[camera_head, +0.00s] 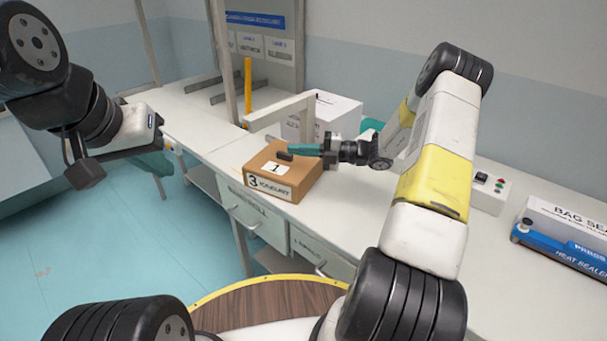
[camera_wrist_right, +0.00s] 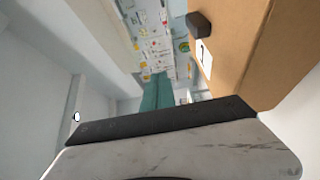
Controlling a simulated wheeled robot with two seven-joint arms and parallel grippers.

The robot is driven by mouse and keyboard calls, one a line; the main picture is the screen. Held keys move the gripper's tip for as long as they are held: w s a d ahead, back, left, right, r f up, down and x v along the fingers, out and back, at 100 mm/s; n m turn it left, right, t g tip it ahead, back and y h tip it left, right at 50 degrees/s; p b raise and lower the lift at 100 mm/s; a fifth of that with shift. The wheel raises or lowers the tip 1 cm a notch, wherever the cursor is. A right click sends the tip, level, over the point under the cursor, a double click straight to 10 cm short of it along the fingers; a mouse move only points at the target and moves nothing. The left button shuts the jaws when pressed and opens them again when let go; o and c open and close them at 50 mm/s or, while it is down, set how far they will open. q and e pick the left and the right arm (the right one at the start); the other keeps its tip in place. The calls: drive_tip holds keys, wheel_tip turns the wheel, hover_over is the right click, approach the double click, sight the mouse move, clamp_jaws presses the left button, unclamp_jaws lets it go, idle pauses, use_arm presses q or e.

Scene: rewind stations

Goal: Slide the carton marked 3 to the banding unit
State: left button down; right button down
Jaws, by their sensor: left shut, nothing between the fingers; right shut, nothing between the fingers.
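The brown carton marked 3 (camera_head: 307,182) sits on the white bench near its front edge, with a white label reading 1 on top. My right gripper (camera_head: 285,155) is shut, its black tip at the carton's top, close to that label; whether they touch is unclear. The wrist view shows the carton's brown side (camera_wrist_right: 285,40) at the right, beside the black fingertip (camera_wrist_right: 200,25). A white arch-like frame (camera_head: 280,112) stands behind the carton, perhaps the banding unit; I read no name on it. My left gripper (camera_head: 90,174) is shut and empty, away from the bench at the left.
A white box (camera_head: 338,115) stands behind the arch. An orange post (camera_head: 248,85) stands left of it. A control box (camera_head: 490,193) and a blue heat sealer (camera_head: 560,245) are on the right. Drawers (camera_head: 252,215) are under the bench edge. Floor at the left is clear.

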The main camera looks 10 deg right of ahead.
drive_tip(key=s+d, duration=0.4)
drive_tip(key=s, duration=0.4)
approach(294, 174)
drive_tip(key=s+a, duration=0.1)
drive_tip(key=s+a+f, duration=0.2)
drive_tip(key=a, duration=0.1)
drive_tip(key=shift+s+a, duration=0.15)
drive_tip(key=shift+s, duration=0.15)
drive_tip(key=shift+w+a, duration=0.2)
drive_tip(key=shift+w, duration=0.3)
drive_tip(key=w+a, duration=0.1)
drive_tip(key=w, duration=0.1)
drive_tip(key=w+a, duration=0.2)
drive_tip(key=w, duration=0.1)
drive_tip(key=w+a, duration=0.1)
drive_tip(key=w, duration=0.2)
drive_tip(key=shift+w+a, duration=0.1)
drive_tip(key=shift+a, duration=0.1)
